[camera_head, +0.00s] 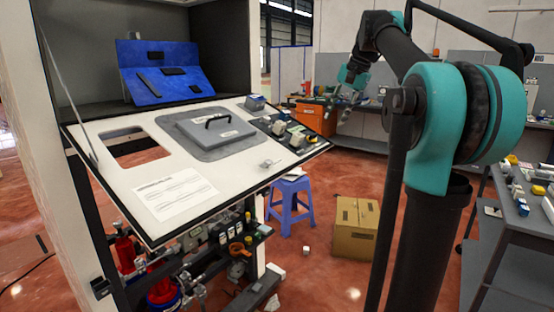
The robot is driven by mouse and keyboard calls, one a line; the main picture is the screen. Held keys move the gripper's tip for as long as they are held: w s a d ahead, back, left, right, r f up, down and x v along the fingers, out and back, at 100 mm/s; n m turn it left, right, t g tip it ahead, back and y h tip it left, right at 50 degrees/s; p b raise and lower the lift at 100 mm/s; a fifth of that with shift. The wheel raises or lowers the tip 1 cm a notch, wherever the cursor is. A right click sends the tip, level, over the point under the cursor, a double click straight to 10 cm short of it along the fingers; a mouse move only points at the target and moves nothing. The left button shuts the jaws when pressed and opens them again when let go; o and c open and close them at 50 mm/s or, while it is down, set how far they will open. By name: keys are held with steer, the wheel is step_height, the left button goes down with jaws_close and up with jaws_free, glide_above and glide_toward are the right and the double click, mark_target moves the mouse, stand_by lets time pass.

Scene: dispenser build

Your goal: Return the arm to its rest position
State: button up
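My arm, dark with teal joints, rises at the right of the head view and reaches over toward the back. My gripper (345,97) is at the arm's far end, held in the air to the right of the white panel. It is small and dark against the cluttered bench behind it, so I cannot tell if its fingers are open or shut. I see nothing clearly held in it.
The tilted white panel (115,185) has a rectangular opening and a grey lid with a handle (215,133). A blue board (185,85) stands in the cabinet. A blue stool (291,205) and cardboard box (355,228) stand on the floor. A grey bench (520,215) is at right.

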steer(key=s+f+n+h, duration=0.15)
steer(key=s+f, duration=0.25)
steer(key=f, duration=0.8)
steer(key=s+f+n, duration=0.2)
steer(key=s+f, duration=0.2)
steer(key=f, duration=0.7)
steer(key=s+f+n+t+h, duration=0.1)
steer(key=s+f+n+h, duration=0.1)
steer(key=s+f, duration=1.7)
step_height(320, 180, down, 4)
steer(key=shift+s+d+r+n, duration=0.2)
steer(key=shift+s+n, duration=0.1)
steer(key=shift+n, duration=0.55)
steer(key=shift+c, duration=0.6)
